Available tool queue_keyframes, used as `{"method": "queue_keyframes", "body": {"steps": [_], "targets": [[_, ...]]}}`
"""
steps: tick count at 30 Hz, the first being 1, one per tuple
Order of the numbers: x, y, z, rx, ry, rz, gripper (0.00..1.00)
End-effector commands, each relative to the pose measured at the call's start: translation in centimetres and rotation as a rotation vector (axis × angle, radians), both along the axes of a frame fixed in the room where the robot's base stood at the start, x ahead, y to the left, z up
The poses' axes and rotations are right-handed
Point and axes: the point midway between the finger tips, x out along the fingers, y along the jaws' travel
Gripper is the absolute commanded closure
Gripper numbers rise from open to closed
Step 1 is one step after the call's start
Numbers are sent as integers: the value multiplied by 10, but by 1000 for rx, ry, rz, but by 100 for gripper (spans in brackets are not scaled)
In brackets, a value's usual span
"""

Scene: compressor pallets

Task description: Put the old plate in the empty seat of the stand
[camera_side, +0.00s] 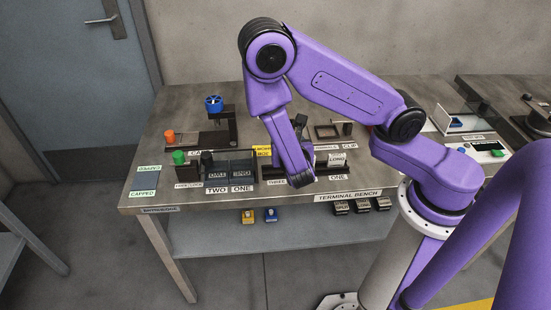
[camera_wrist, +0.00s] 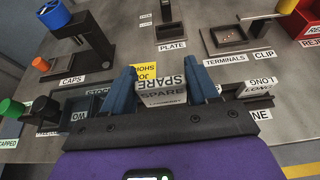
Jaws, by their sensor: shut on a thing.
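My gripper (camera_wrist: 162,70) has its two blue fingers shut on a pale plate marked SPARE (camera_wrist: 163,94), seen between them in the wrist view. In the side view my gripper (camera_side: 300,179) is low at the front of the bench, and the held plate cannot be made out there. A dark stand (camera_side: 322,172) is beside and partly behind the gripper. A plate marked LONG (camera_side: 337,158) is upright in its right part; it also shows in the wrist view (camera_wrist: 260,84). The stand's other seats are largely hidden by my gripper.
Left of the gripper are dark bins (camera_side: 230,170), a green-topped post (camera_side: 179,157) and a black cap stand (camera_side: 222,130) with a blue wheel. A yellow label (camera_wrist: 143,71) lies behind the held plate. A terminals tray (camera_wrist: 229,36) is at the back right.

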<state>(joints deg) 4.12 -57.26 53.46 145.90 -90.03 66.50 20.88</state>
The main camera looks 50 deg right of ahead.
Motion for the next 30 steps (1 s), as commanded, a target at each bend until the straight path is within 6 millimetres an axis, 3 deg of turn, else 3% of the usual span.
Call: {"method": "queue_keyframes", "body": {"steps": [9, 16, 22, 30], "targets": [[5, 0, -12, 4, 6, -1, 70], [29, 1, -40, 5, 5, -1, 70], [38, 1, -50, 5, 4, -1, 70], [39, 1, -77, 4, 5, 0, 70]]}}
